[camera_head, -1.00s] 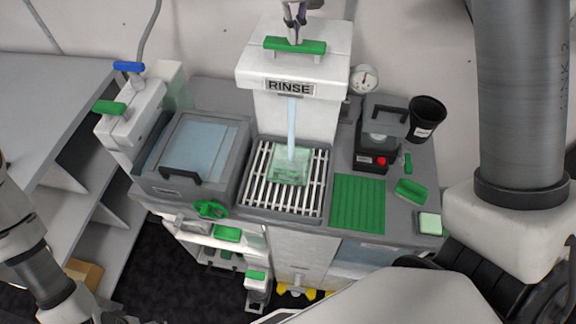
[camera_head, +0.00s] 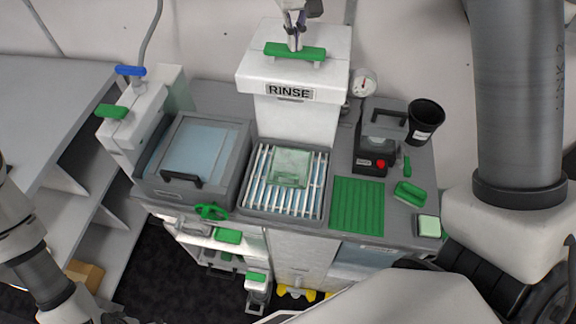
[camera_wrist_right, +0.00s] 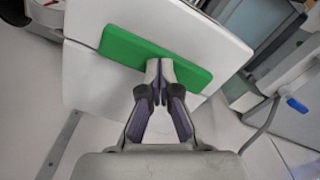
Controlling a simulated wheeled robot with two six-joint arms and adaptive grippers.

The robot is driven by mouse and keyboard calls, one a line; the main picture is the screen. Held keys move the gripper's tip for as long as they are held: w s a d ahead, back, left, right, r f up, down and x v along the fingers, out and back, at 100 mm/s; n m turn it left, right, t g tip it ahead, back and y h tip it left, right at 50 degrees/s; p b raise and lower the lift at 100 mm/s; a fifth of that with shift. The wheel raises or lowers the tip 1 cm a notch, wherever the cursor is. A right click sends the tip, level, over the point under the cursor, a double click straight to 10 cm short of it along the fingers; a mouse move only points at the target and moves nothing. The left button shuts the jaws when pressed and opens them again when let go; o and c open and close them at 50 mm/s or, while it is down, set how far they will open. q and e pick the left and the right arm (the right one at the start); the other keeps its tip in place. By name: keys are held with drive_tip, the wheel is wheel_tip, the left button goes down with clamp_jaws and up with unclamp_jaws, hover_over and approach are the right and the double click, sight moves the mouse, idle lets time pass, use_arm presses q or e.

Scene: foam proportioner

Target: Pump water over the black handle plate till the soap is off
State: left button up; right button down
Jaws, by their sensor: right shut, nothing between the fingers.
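A clear pale-green plate (camera_head: 290,167) lies on the slatted rinse grate (camera_head: 262,199) below the white RINSE tower (camera_head: 292,118). I cannot make out a black handle on it, nor whether soap is on it. The tower's green pump bar (camera_head: 277,50) lies across its top. My right gripper (camera_head: 295,44) is shut and empty, its fingertips at the middle of the green bar. The wrist view shows the closed tips (camera_wrist_right: 160,68) against or just over the bar (camera_wrist_right: 190,71); contact is unclear. My left arm shows at lower left; its fingers are out of view.
A grey basin with a lid (camera_head: 190,150) stands left of the grate, with a blue-handled pump (camera_head: 130,71) behind. Right are a green mat (camera_head: 357,205), a dark device with a red button (camera_head: 375,150), a black cup (camera_head: 426,118) and a sponge (camera_head: 429,226).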

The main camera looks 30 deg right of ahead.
drive_tip(key=shift+r+p, duration=0.6)
drive_tip(key=shift+r, duration=1.4)
wheel_tip(320, 180, up, 6)
